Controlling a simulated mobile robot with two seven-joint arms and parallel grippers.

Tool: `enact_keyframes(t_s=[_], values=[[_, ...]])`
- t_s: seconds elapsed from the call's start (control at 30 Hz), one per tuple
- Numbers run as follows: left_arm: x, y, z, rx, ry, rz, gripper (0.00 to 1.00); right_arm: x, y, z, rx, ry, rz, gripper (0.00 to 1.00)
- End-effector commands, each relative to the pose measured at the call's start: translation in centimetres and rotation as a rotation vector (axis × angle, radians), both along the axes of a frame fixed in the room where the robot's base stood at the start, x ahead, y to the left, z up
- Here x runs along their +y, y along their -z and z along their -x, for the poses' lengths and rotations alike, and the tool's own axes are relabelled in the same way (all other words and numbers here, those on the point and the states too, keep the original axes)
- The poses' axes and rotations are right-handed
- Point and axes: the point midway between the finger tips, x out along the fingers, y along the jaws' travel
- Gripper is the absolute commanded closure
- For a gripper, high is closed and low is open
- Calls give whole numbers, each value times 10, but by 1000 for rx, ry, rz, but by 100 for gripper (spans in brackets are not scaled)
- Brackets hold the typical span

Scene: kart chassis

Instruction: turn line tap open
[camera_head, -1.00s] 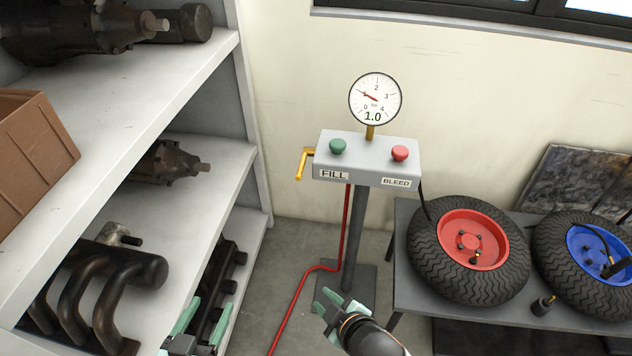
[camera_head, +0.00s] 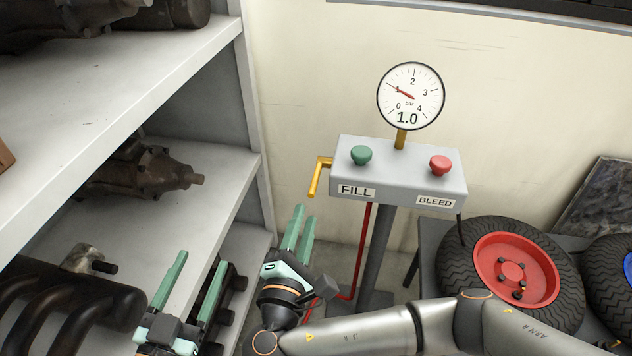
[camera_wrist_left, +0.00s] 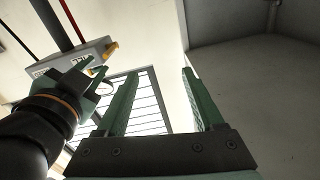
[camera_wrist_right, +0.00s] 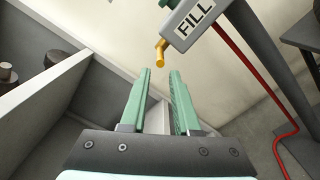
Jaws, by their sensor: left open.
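The line tap is a yellow crank-shaped handle (camera_head: 318,176) on the left side of the grey pump box (camera_head: 400,172); its lever hangs down. It also shows in the right wrist view (camera_wrist_right: 160,54), just beyond the fingertips, and in the left wrist view (camera_wrist_left: 111,48). My right gripper (camera_head: 301,214) is below the tap, fingers pointing up, empty, with a narrow gap between them. It does not touch the tap. My left gripper (camera_head: 196,262) is open and empty, low in front of the shelf. The gauge (camera_head: 411,96) reads 1.0 bar.
The box carries a green FILL knob (camera_head: 361,155) and a red BLEED knob (camera_head: 440,165). A shelf (camera_head: 215,190) with metal parts stands close on the left. A red hose (camera_head: 362,245) runs down beside the stand. A red-rimmed wheel (camera_head: 513,272) lies on the right.

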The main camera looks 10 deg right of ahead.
Motion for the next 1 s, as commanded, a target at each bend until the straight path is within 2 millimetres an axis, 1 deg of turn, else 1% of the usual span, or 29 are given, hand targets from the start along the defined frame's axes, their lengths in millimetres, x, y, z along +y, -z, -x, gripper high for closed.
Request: enact_keyframes(t_s=[0.03, 0.3, 0.4, 0.5, 0.6, 0.7, 1.0], values=[[0, -8, 0, -37, 4, 0, 31, -4, 1, -9, -3, 5, 1, 70], [-4, -65, 8, -279, 38, -1, 31, -20, 1, -59, -2, 4, -1, 70], [-6, -84, 14, -361, 51, 1, 31, -25, 1, -74, -1, 4, -2, 70], [-8, -98, 20, -426, 62, 0, 31, -29, 1, -86, 0, 3, -1, 70], [-9, -109, 24, -472, 70, 0, 31, -31, 1, -95, 0, 2, -2, 70], [-9, -115, 27, -499, 76, -1, 31, -33, 1, -100, 1, 2, -4, 70], [-10, -118, 29, -512, 78, 0, 31, -33, 0, -102, 3, 0, -4, 70]])
